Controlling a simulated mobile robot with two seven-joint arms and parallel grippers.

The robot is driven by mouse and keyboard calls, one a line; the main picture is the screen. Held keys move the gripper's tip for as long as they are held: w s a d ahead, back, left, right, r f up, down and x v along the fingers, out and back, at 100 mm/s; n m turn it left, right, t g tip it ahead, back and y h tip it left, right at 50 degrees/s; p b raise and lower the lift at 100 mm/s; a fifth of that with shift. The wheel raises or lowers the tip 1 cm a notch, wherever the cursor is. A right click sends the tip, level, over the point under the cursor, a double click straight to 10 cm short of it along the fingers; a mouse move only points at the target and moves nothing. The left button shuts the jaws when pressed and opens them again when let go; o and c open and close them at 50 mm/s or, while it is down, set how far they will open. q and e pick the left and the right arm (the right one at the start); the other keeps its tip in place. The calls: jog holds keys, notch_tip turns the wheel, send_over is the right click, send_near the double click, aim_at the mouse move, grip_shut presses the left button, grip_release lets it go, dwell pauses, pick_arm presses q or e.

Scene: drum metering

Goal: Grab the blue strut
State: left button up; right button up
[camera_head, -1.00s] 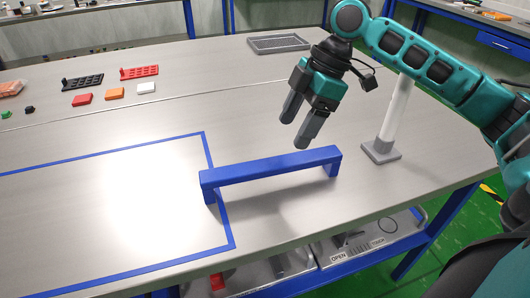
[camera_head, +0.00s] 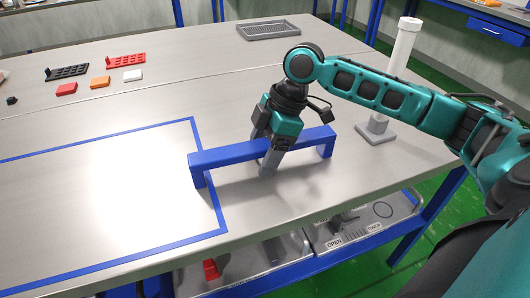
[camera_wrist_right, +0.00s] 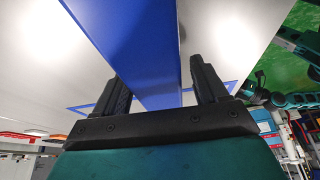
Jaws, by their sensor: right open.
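The blue strut (camera_head: 232,152) is a bridge-shaped bar standing on its two end legs on the metal table. Its left leg is at the blue tape outline and its right leg is near the white post. In the right wrist view the strut (camera_wrist_right: 140,45) passes between the two open fingers (camera_wrist_right: 160,90), with a visible gap at the right finger. My left gripper is not in view.
A white post on a grey base (camera_head: 377,131) stands to the right of the strut. A grey tray (camera_head: 268,28) lies at the back. Black and red racks (camera_head: 126,60) and small coloured blocks (camera_head: 100,82) are at the back left. The blue-taped area (camera_head: 90,200) is clear.

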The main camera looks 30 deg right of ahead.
jog(key=shift+a+f, duration=0.1)
jog(key=shift+f, duration=0.2)
jog(key=shift+r, duration=0.1)
grip_shut()
dwell(0.4)
